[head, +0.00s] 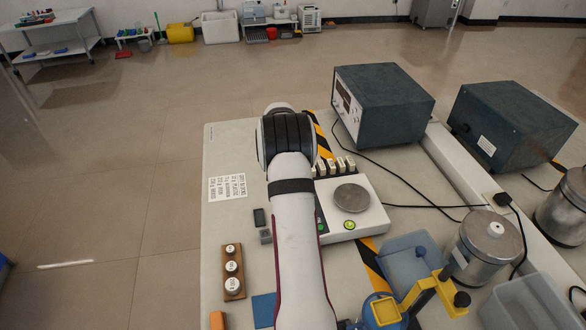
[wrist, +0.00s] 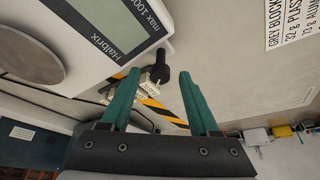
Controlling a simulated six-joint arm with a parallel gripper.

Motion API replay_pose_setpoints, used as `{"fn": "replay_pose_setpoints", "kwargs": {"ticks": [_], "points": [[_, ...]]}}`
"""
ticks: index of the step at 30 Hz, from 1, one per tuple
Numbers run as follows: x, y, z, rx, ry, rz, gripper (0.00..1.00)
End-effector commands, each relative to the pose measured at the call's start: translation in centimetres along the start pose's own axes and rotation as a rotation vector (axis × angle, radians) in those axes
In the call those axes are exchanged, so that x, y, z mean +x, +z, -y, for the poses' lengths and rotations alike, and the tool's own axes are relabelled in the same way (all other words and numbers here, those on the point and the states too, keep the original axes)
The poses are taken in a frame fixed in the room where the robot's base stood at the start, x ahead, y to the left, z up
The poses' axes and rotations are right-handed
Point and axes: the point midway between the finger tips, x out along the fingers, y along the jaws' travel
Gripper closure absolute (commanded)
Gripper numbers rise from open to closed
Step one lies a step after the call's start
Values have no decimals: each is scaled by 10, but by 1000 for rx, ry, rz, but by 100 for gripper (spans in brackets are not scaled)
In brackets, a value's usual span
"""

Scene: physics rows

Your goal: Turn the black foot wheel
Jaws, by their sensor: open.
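The balance (head: 371,222) is a white box with a round metal pan (head: 352,198) on the bench. In the wrist view its body (wrist: 85,85) and grey display panel (wrist: 115,30) fill the upper left. The black foot wheel (wrist: 160,67) juts out near the balance's corner. My gripper (wrist: 159,76) has two green fingers, spread apart. The wheel appears in the gap between the fingertips, nearer the left finger; I cannot tell whether either touches it. In the head view my white arm hides the gripper and the wheel.
Small labelled blocks (head: 335,166) stand behind the balance. A dark instrument box (head: 383,103) is farther back. A wooden weight holder (head: 233,272) lies left of my arm, and a blue container (head: 407,260) right. Bare bench lies around the printed label (head: 227,187).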

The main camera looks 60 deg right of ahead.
Motion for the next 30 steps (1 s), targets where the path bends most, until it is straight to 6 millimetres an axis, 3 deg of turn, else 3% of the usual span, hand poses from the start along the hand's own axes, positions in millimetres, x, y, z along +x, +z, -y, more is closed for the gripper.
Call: {"fn": "replay_pose_setpoints", "kwargs": {"ticks": [5, 12, 18, 22, 30], "points": [[-26, -1, 0, 0, -2, -3, 38], [-105, -1, 1, 0, -4, -4, 38], [-147, 0, 0, 1, -2, -1, 38], [-157, 0, 0, 0, 0, 0, 38], [-158, 0, 0, 0, 0, 0, 38]]}}
